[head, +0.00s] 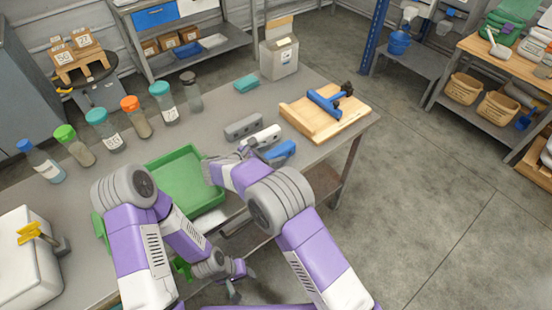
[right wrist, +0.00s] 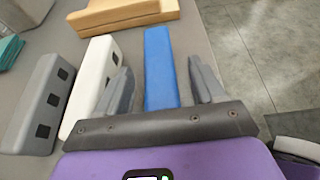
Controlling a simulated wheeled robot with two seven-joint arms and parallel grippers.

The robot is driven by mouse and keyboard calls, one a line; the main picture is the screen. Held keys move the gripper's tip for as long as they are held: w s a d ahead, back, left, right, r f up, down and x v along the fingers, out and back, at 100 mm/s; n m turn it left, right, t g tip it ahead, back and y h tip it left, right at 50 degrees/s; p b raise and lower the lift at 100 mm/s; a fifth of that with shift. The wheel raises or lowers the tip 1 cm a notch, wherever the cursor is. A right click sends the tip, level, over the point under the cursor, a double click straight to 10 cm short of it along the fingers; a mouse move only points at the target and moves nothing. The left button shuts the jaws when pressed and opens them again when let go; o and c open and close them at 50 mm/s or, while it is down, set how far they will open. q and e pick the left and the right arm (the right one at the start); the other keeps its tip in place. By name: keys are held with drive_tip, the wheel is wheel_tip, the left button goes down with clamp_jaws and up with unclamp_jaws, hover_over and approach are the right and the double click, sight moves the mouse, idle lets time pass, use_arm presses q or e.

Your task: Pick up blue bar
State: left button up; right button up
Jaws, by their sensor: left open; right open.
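The blue bar (head: 282,149) lies on the grey table near its right edge, beside a white bar (head: 264,136) and a grey bar (head: 244,126). My right gripper (head: 252,150) is open close to the bars, partly hidden by its own arm. In the right wrist view, the blue bar (right wrist: 160,65) extends between the two spread fingers of my right gripper (right wrist: 160,80), with a gap visible on each side. The white bar (right wrist: 96,82) is close beside the left finger. My left gripper (head: 238,284) is open and empty, low beside the table's front edge.
A wooden board (head: 318,122) with a blue-handled tool (head: 328,102) lies beyond the bars. A green tray (head: 185,178) is left of my right gripper. Several lidded jars line the table's back left. Clear floor lies right of the table.

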drive_tip(key=shift+c, duration=0.5)
drive_tip(key=shift+w, duration=0.1)
drive_tip(key=c, duration=1)
